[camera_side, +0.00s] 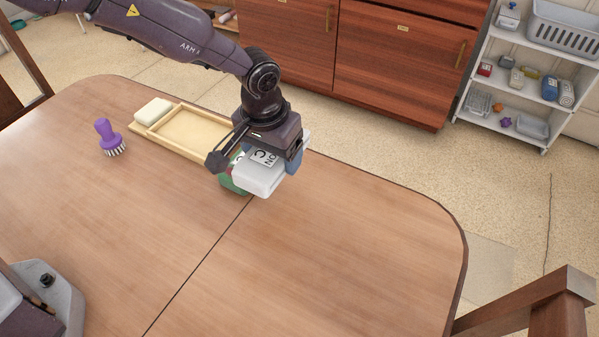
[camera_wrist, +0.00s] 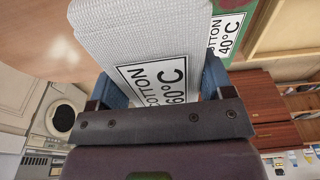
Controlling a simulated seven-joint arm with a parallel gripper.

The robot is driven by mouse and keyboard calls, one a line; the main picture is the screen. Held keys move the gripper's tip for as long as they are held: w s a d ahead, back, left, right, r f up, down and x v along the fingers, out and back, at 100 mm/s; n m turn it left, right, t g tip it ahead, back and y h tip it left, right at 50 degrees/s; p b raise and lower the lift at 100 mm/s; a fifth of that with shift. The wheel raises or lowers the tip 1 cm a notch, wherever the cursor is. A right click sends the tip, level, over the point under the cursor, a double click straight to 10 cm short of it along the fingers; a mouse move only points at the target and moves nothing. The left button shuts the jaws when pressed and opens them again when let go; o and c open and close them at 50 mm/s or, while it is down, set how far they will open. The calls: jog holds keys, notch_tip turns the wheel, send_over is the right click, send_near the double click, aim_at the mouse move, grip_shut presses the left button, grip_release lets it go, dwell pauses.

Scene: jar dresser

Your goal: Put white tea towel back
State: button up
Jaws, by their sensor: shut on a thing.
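The white tea towel (camera_side: 258,180), a folded block with a black-and-white care label, is between the blue fingers of my gripper (camera_side: 268,162) above the table. It fills the top middle of the wrist view (camera_wrist: 140,40), and its label reads COTTON 60°C. My gripper is shut on it, with a finger on each side. A green folded towel (camera_side: 229,181) with a COTTON 40°C label is just left of and partly behind the white one; it also shows in the wrist view (camera_wrist: 255,12). I cannot tell whether the two towels touch.
A pale wooden tray (camera_side: 187,133) with a cream block (camera_side: 153,111) at its left end lies left of my gripper. A purple brush (camera_side: 107,136) stands farther left. The table's (camera_side: 330,245) front and right are clear. Drawers (camera_side: 405,60) and white shelves (camera_side: 500,95) stand beyond.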

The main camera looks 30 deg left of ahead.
send_over(300, 182)
jog(key=f, duration=0.6)
jog(key=shift+s, duration=0.3)
jog(key=shift+w+f, duration=0.15)
jog(key=shift+f, duration=1.5)
jog(key=shift+f, duration=0.15)
jog(key=o, duration=0.9)
jog(key=shift+o, duration=0.2)
